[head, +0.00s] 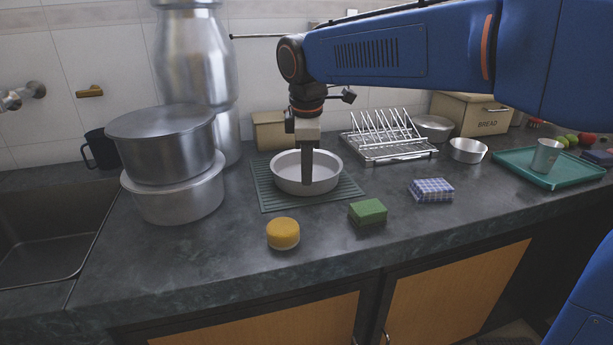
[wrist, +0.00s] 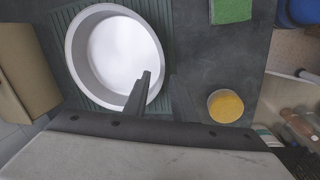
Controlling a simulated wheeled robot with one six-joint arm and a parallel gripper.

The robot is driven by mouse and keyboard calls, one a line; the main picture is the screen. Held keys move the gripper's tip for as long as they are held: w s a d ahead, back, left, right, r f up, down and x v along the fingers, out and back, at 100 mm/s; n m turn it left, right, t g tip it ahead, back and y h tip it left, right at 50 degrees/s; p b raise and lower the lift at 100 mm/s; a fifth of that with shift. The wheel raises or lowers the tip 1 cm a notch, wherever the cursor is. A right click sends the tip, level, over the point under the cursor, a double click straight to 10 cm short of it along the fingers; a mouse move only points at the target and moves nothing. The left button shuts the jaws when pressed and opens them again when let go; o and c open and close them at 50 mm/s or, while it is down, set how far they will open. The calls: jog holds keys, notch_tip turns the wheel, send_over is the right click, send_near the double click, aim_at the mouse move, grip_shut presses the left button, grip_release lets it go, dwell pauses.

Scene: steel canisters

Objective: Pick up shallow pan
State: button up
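The shallow pan (head: 322,178) is a round, pale metal pan with low walls, upright on a ribbed dark green mat (head: 266,192). In the wrist view the pan (wrist: 115,50) fills the upper left, and it looks empty. My gripper (head: 307,178) points down at the pan in the head view, hiding part of it. In the wrist view my gripper (wrist: 163,88) is open. One finger is over the pan's inside near the rim, and the other is outside it over the mat's edge. Whether either finger touches the wall I cannot tell.
A yellow round sponge (head: 283,234), a green sponge (head: 367,211) and a blue checked cloth (head: 431,191) lie in front. Large stacked pots (head: 175,200) stand left. A dish rack (head: 392,150) stands behind right. A teal tray (head: 520,165) is far right.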

jog(key=shift+w+d+f, duration=0.1)
jog(key=shift+w+f, duration=0.05)
jog(key=shift+f, duration=0.7)
jog(key=shift+w+a+f, duration=0.1)
jog(key=shift+w+f, duration=0.1)
jog(key=shift+f, duration=0.65)
jog(key=shift+w+d+f, duration=0.1)
jog(key=shift+w+f, duration=0.05)
jog(key=shift+f, duration=0.7)
jog(key=shift+c, duration=0.3)
grip_shut()
